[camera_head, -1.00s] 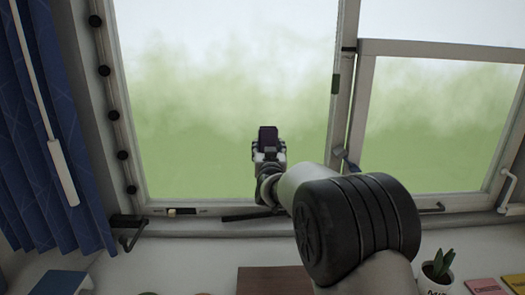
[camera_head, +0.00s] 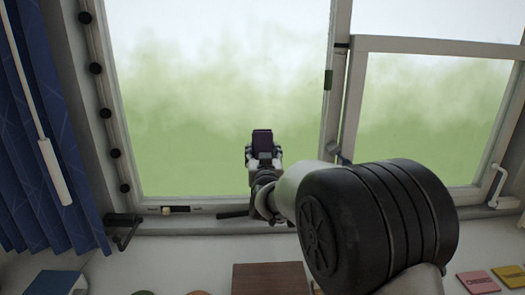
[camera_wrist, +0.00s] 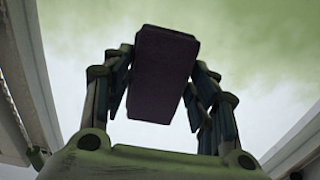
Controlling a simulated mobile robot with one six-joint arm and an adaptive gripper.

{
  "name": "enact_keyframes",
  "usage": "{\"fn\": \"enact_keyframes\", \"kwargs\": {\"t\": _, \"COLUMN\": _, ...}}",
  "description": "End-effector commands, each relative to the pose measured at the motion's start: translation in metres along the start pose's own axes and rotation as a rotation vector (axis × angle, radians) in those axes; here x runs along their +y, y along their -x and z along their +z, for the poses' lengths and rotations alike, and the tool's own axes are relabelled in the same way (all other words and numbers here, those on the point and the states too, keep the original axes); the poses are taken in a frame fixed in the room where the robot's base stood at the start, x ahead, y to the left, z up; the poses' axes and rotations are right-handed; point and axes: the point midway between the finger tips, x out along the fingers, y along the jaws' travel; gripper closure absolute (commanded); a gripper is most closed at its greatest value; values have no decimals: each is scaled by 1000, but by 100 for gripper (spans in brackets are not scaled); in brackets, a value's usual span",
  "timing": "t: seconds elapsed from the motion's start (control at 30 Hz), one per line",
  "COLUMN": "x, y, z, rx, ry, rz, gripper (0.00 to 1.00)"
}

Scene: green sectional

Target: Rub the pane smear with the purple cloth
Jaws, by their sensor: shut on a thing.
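The purple cloth (camera_head: 262,141) is a dark folded block held upright in my gripper (camera_head: 263,155), in front of the lower part of the large window pane (camera_head: 190,130). In the wrist view the cloth (camera_wrist: 162,75) sits between the two fingers of my gripper (camera_wrist: 160,88), which is shut on it. The pane shows blurred green and pale haze behind. I cannot make out a distinct smear on it. Whether the cloth touches the glass cannot be told.
A blue curtain (camera_head: 45,130) hangs at the left. A smaller window sash (camera_head: 430,46) with a handle stands at the right. A sill runs below the panes. A brown board (camera_head: 270,279) and pink and yellow cards (camera_head: 478,282) lie on the white surface below.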

Motion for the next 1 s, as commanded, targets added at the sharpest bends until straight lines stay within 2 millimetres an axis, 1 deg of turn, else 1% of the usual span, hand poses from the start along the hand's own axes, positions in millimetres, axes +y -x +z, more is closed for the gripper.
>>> {"fn": "enact_keyframes", "kwargs": {"t": 0.37, "x": 0, "y": 4, "z": -1, "rx": 1, "ry": 0, "rz": 0, "gripper": 66}}
{"fn": "enact_keyframes", "kwargs": {"t": 0.6, "x": 0, "y": 24, "z": -1, "rx": 1, "ry": 0, "rz": 0, "gripper": 66}}
{"fn": "enact_keyframes", "kwargs": {"t": 0.7, "x": 0, "y": 30, "z": -1, "rx": 1, "ry": 0, "rz": 0, "gripper": 66}}
{"fn": "enact_keyframes", "kwargs": {"t": 1.0, "x": 0, "y": 32, "z": 0, "rx": 1, "ry": 0, "rz": 0, "gripper": 66}}
